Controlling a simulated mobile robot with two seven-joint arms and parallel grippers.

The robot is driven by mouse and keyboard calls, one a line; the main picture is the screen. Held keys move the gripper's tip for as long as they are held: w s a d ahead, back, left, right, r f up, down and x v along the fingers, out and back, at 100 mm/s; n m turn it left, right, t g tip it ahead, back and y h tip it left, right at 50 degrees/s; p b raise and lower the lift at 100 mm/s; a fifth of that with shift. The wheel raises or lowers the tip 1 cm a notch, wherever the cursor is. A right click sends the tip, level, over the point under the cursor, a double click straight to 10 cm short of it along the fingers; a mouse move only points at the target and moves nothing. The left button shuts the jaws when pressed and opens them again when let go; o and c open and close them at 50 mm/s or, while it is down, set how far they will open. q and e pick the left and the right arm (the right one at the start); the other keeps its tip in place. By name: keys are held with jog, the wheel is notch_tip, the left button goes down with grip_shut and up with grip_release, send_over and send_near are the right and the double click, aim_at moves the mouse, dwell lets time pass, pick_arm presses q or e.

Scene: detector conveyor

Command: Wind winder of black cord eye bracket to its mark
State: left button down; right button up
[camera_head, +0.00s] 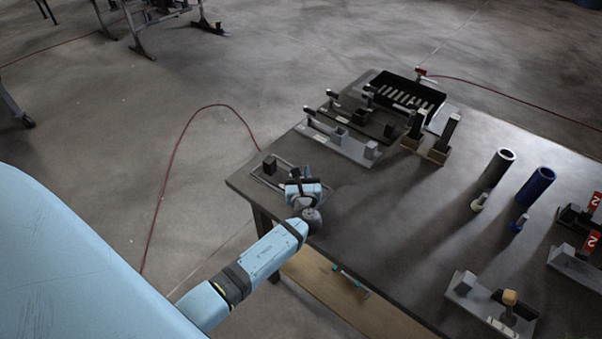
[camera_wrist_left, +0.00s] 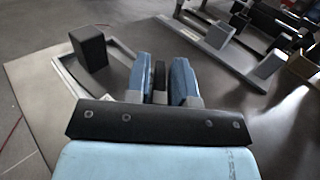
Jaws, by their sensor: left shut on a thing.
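My left gripper (camera_head: 303,178) is at the near left corner of the table, pointing down over a bracket with a black upright block (camera_head: 270,165) and a thin grey frame. In the left wrist view, its two blue fingers (camera_wrist_left: 160,85) are shut on a narrow dark piece, which looks like the winder (camera_wrist_left: 159,76). The fingers hide most of that piece and the part of the bracket under it. The black block (camera_wrist_left: 88,48) stands left of the fingers, apart from them. No mark can be made out. My right gripper is not in view.
A grey bracket (camera_head: 332,144) and a black one behind it lie beyond the gripper. A black slotted tray (camera_head: 408,95) is at the back. Grey and blue tubes (camera_head: 535,186) stand at the right. The table's middle (camera_head: 400,215) is clear.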

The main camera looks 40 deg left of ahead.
pick_arm(q)
jog(key=shift+n+g+y, duration=0.5)
jog(key=shift+y, duration=0.1)
jog(key=c, duration=1.2)
grip_release()
jog(key=shift+s, duration=0.1)
